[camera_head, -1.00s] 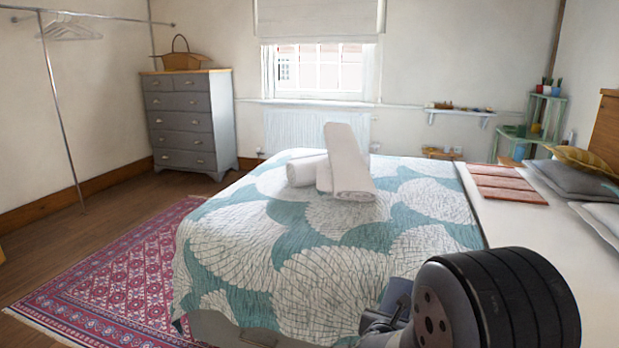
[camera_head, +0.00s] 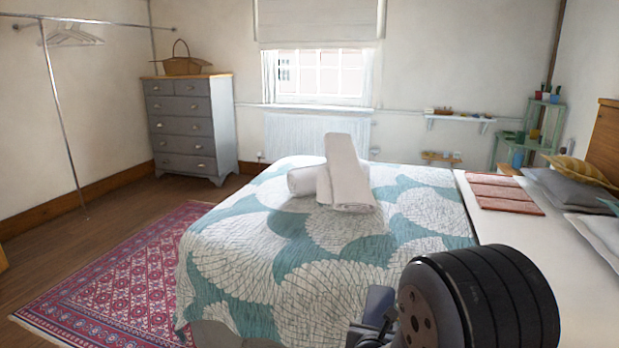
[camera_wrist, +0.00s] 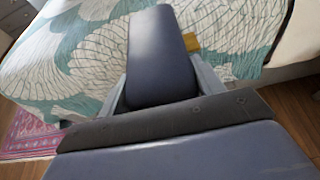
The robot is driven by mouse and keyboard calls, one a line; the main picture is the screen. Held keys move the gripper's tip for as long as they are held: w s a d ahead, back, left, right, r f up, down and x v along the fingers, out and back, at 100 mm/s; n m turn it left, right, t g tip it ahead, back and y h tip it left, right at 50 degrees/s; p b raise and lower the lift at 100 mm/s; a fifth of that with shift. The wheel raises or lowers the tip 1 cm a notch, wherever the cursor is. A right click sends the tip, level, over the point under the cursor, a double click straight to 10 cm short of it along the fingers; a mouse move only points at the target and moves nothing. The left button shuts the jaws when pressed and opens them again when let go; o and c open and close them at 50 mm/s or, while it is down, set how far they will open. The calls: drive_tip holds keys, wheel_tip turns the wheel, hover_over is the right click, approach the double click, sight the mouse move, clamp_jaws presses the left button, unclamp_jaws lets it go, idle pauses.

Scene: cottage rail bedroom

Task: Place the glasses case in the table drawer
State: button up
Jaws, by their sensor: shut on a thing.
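The glasses case (camera_wrist: 160,55) appears as a long, dark blue-grey block with rounded corners in the wrist view. My gripper (camera_wrist: 163,86) is shut on it, with a grey finger along each side. In the head view my dark arm link covers most of the gripper, and the case cannot be told apart there. The table drawer cannot be made out in either view.
The bed (camera_head: 270,245) with a teal and white quilt and rolled towels (camera_head: 345,178) fills the middle. A grey dresser (camera_head: 192,125) stands at the back left. A red rug (camera_head: 110,275) lies left of the bed. A small wooden piece (camera_wrist: 191,42) shows behind the case.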

wheel_tip(320, 180, up, 18)
drive_tip(key=p, duration=1.6)
drive_tip(key=shift+f, duration=0.25)
drive_tip(key=shift+d, duration=0.1)
